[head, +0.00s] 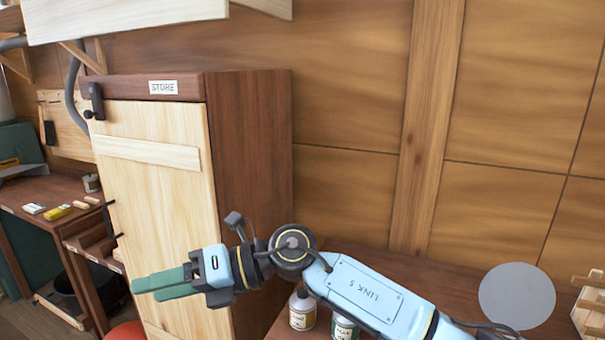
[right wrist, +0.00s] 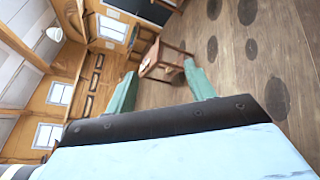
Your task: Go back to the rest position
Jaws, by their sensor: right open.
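My right arm reaches in from the lower right, and my right gripper (head: 146,290) points left in front of the pale door of the store cupboard (head: 160,190). Its two green fingers are apart with nothing between them. In the right wrist view the same gripper (right wrist: 160,70) shows its fingers spread wide, with floor and a distant small table behind them. My left gripper is not in view.
A bench (head: 365,258) with a white-labelled can (head: 303,310) and another can (head: 345,329) lies under my right arm. A workbench (head: 40,192) with small items stands at left. A red round seat (head: 126,332) shows at the bottom edge. A wooden rack (head: 590,312) is at far right.

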